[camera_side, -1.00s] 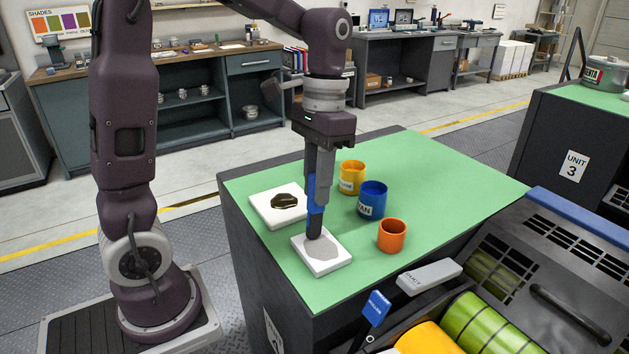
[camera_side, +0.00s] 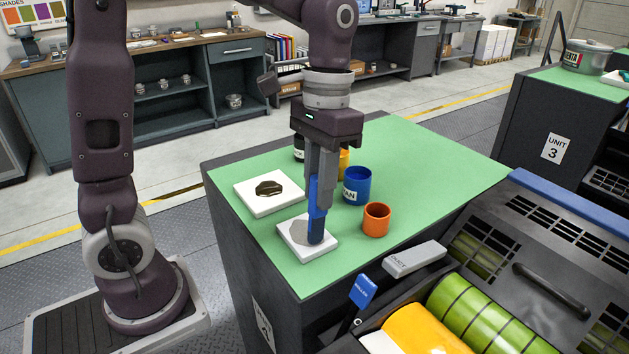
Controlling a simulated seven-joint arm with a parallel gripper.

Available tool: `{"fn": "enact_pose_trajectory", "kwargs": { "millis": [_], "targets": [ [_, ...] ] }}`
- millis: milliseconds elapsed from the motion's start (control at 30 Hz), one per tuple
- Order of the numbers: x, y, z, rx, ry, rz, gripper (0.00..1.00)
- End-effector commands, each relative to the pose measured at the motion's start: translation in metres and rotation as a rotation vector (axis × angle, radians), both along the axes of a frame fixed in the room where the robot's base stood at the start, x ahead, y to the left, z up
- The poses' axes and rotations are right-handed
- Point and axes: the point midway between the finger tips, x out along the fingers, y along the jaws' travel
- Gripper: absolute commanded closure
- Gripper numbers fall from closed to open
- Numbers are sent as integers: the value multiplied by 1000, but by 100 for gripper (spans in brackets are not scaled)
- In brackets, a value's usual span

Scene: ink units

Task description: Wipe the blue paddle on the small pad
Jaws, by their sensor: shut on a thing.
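My gripper (camera_side: 318,192) is shut on the blue paddle (camera_side: 316,227), which hangs upright below the fingers. The paddle's lower end is over the right part of the small pad (camera_side: 294,250) and looks to be touching it. The pad is white with a grey patch on top, and the paddle hides part of the patch. The lower part of the paddle looks a darker blue than its upper part.
A white slab (camera_side: 250,201) with a dark glossy patch lies behind the pad. Orange (camera_side: 376,221), blue (camera_side: 357,188) and partly hidden yellow (camera_side: 344,160) cups stand close on the right. A black cup shows behind my gripper. Green tabletop (camera_side: 430,165) is clear at the right.

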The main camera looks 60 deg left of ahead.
Motion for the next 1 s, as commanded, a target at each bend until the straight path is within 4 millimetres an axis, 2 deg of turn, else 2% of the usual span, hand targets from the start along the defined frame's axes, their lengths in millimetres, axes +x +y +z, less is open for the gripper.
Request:
{"fn": "enact_pose_trajectory", "kwargs": {
  "millis": [1000],
  "targets": [
    [2, 62, 0, 0, -2, 3, 100]
  ]
}}
